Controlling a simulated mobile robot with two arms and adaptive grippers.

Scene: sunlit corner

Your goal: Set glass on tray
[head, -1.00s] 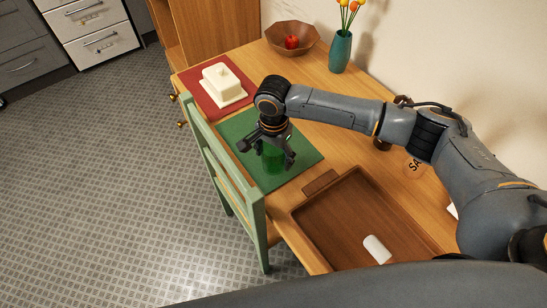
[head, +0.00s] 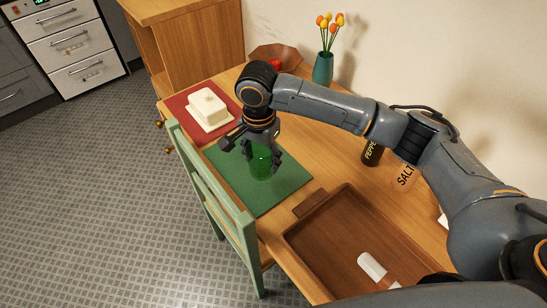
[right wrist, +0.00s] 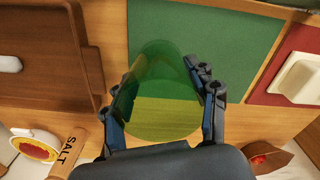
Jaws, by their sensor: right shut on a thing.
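A green see-through glass (head: 261,162) is at the green placemat in the head view. My right gripper (head: 262,158) is shut on it, with the fingers on either side; the right wrist view also shows the glass (right wrist: 160,95) between the fingertips (right wrist: 168,100). I cannot tell whether its base touches the mat. The brown wooden tray (head: 325,232) lies nearer on the table, to the right of the glass in the head view. It also shows at the left of the right wrist view (right wrist: 45,50). My left gripper is not in view.
A white object (head: 372,266) lies in the tray. A cream butter dish (head: 209,107) is on a red mat. A green chair (head: 222,205) stands at the table's left edge.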

